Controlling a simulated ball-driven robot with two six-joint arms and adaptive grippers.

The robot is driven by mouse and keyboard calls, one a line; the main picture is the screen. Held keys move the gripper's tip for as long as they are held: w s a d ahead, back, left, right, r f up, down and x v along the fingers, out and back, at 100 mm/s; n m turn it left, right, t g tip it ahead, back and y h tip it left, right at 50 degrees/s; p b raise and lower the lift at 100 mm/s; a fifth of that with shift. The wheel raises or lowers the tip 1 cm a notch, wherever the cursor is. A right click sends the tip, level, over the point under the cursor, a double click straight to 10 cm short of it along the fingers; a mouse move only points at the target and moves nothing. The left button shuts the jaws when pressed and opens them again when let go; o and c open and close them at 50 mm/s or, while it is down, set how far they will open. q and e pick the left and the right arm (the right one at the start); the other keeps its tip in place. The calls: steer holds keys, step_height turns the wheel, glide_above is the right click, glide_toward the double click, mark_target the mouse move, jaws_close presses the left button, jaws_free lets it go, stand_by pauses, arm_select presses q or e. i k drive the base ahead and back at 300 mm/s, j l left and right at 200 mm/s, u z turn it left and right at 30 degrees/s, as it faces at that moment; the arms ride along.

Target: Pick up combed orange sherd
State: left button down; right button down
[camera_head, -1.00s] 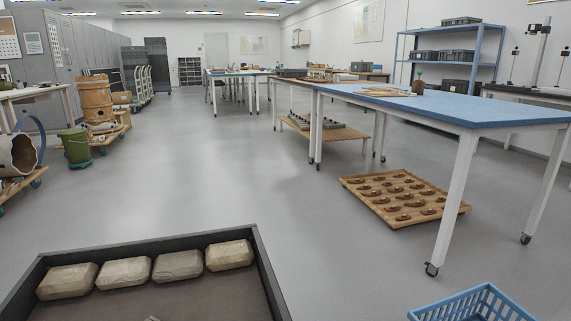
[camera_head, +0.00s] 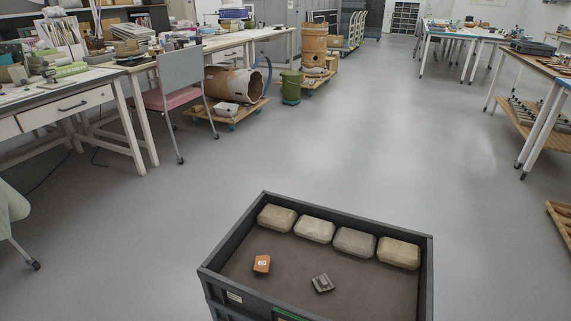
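A small orange sherd (camera_head: 262,264) with a pale mark on its face lies on the floor of the dark crate (camera_head: 217,258), toward its left side. It is too small to tell whether its surface is combed. A dark grey ridged sherd (camera_head: 322,283) lies apart from it, to its right in the same crate. Neither of my grippers is in view.
Several pale stone-like blocks (camera_head: 314,229) line the crate's far wall. Grey floor (camera_head: 330,150) is clear beyond the crate. A pink-seated chair (camera_head: 180,98) and cluttered desks stand at the left. A large broken jar (camera_head: 236,84) lies on a wheeled board. Tables stand at the right.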

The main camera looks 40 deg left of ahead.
mark_target(262, 263)
steer(key=u, duration=1.25)
